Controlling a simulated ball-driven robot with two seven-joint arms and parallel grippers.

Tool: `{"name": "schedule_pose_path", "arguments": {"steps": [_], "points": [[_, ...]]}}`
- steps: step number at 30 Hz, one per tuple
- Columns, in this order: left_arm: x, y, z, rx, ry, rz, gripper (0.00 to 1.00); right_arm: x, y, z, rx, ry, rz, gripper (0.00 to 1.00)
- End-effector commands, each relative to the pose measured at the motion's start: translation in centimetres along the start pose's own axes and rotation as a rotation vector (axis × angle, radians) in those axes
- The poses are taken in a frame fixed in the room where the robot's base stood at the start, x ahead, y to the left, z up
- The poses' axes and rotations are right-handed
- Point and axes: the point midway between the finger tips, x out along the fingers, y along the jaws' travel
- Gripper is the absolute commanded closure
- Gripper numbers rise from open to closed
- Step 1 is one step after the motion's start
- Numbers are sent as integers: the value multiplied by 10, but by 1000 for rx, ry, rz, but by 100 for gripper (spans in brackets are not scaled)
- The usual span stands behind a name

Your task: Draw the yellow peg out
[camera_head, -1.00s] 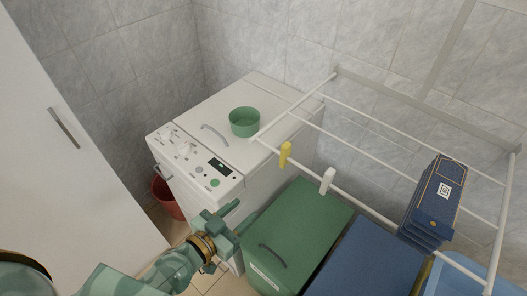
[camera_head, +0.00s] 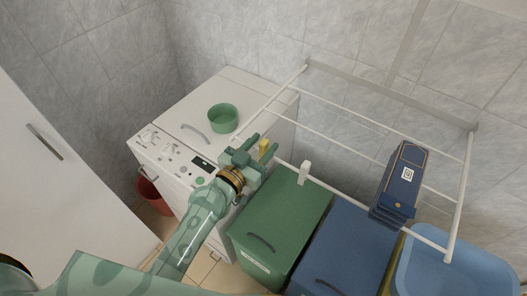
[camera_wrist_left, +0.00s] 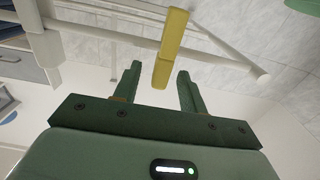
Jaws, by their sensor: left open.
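The yellow peg (camera_head: 264,147) is clipped on the front bar of the white drying rack (camera_head: 340,193). In the left wrist view the peg (camera_wrist_left: 171,48) hangs across the white bar, its lower end between the tips of my left gripper. My left gripper (camera_head: 262,147) is open, with a finger on each side of the peg and gaps showing. It also shows in the left wrist view (camera_wrist_left: 158,84). In the head view the gripper partly hides the peg. My right gripper is not in view.
A white peg (camera_head: 304,172) sits on the same bar to the right. Below stand a green lidded bin (camera_head: 280,215) and a blue bin (camera_head: 345,245). A green bowl (camera_head: 223,118) stands on the white washing machine (camera_head: 185,110).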

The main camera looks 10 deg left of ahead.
Motion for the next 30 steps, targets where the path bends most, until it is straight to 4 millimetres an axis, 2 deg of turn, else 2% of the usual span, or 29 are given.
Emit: {"name": "schedule_pose_path", "arguments": {"steps": [3,6,13,15,18,26,30], "points": [[20,0,-2,-2,1,0,58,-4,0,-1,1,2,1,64],[28,0,-1,-2,1,0,58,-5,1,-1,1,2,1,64],[29,0,0,0,0,0,58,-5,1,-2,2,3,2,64],[29,0,0,0,0,0,78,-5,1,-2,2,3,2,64],[29,0,0,0,0,0,100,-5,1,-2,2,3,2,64],[29,0,0,0,0,0,100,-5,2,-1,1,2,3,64],[29,0,-14,2,0,1,100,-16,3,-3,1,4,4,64]]}}
